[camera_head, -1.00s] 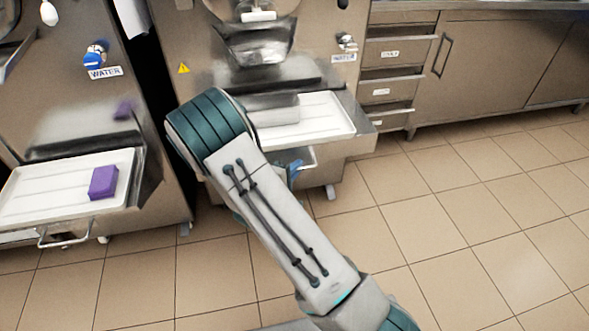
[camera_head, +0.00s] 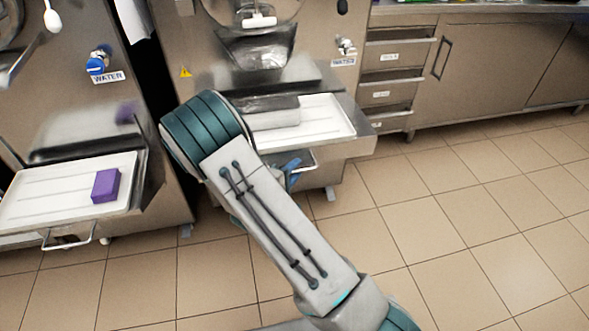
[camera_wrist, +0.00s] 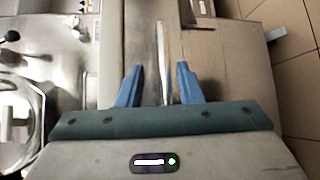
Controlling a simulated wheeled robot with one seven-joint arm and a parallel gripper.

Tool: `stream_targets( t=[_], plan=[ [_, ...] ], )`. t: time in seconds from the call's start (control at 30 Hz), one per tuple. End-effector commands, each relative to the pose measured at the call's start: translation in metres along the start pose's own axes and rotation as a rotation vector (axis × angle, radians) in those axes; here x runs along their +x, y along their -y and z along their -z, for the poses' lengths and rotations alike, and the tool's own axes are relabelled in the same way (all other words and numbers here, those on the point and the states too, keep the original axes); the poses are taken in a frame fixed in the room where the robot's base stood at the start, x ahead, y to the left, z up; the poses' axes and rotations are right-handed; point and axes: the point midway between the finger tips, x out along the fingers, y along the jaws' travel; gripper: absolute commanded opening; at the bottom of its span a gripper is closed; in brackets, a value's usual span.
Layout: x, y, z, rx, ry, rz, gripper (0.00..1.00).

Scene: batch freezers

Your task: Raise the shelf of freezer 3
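In the head view, the middle freezer (camera_head: 215,62) has a front shelf holding a white tray (camera_head: 325,118). A wire handle (camera_head: 308,160) shows below its front edge. The left freezer (camera_head: 150,185) has a shelf with another white tray (camera_head: 40,190). I see no freezer numbers, so I cannot tell which is freezer 3. My arm covers the left part of the middle shelf. My gripper (camera_wrist: 159,84) is open in the wrist view, its two blue fingers apart. A thin bright metal edge (camera_wrist: 163,50) runs between them; I cannot tell whether they touch it.
A purple block (camera_head: 106,185) lies on the left tray. A grey block-like piece (camera_head: 272,112) sits at the back of the middle shelf. Drawers and a steel cabinet (camera_head: 490,65) stand at the right. The tiled floor (camera_head: 470,220) there is clear.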

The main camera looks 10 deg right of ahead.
Motion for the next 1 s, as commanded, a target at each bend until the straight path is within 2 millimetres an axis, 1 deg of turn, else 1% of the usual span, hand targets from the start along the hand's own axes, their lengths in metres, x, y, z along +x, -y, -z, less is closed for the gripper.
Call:
stream_targets(
  t=[0.3,0.4,0.5,0.6,0.7,1.0],
  plan=[
    [-0.071,-0.003,0.001,-0.001,-0.007,-0.001,0.33],
    [-0.092,-0.002,0.001,-0.001,-0.007,0.000,0.33],
    [-0.108,-0.002,0.001,-0.001,-0.006,-0.001,0.33],
    [-0.120,-0.002,0.001,0.000,-0.005,-0.001,0.33],
    [-0.126,-0.001,0.000,0.000,-0.003,-0.002,0.33],
    [-0.128,-0.001,0.000,0.000,-0.002,-0.002,0.33]
  ],
)
